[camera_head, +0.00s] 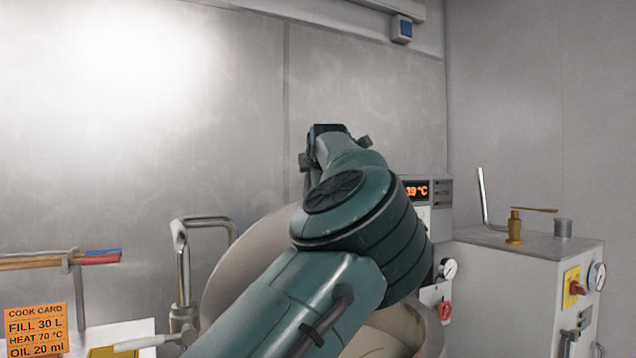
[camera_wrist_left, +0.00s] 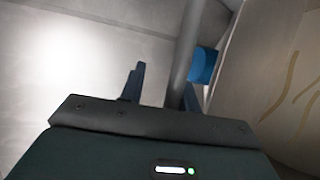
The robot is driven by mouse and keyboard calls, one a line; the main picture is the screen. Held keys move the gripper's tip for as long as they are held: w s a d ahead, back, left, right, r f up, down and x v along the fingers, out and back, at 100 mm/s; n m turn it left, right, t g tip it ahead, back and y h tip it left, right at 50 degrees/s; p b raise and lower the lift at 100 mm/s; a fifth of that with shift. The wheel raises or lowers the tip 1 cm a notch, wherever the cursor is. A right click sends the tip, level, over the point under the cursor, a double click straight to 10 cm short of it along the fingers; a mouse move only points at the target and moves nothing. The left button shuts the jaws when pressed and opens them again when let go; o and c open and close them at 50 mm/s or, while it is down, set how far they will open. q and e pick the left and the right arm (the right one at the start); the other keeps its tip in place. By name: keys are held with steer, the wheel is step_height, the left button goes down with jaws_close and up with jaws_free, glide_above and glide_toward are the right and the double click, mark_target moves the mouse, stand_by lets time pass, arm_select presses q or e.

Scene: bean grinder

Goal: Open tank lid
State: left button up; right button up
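A large round beige and metal tank (camera_head: 235,268) stands behind my teal arm in the head view. The arm hides much of it, and I cannot tell its lid from its bowl for sure. My left gripper (camera_wrist_left: 160,85) shows in the left wrist view with its blue fingers apart. A grey bar (camera_wrist_left: 186,45) runs down to the gap, close to the right finger. I cannot tell whether the bar is between the fingers or behind them. A blue rounded piece (camera_wrist_left: 204,65) is right of the bar. My right gripper is out of view.
A control box with a temperature display (camera_head: 416,191) is right of my arm. A white cabinet (camera_head: 500,290) with a brass valve (camera_head: 515,226) stands farther right. A bent metal pipe (camera_head: 183,260) is left of the tank. An orange cook card (camera_head: 36,330) is at lower left.

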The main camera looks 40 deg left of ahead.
arm_select(q)
steer(key=shift+s+d+r+b, duration=0.2)
steer(key=shift+s+d+r, duration=0.2)
steer(key=shift+s+r, duration=0.2)
steer(key=shift+s+d+r+b, duration=0.15)
steer(key=shift+s+d+r, duration=0.25)
steer(key=shift+s+r, duration=0.2)
steer(key=shift+s+d+r, duration=0.1)
steer(key=shift+s+r, duration=0.1)
steer(key=shift+f, duration=0.25)
steer(key=s+d+r+b, duration=0.3)
steer(key=s+d+r, duration=0.4)
steer(key=s+r, duration=0.2)
steer(key=shift+d+r, duration=0.15)
steer(key=shift+d, duration=0.05)
steer(key=shift+s, duration=0.1)
stand_by(0.3)
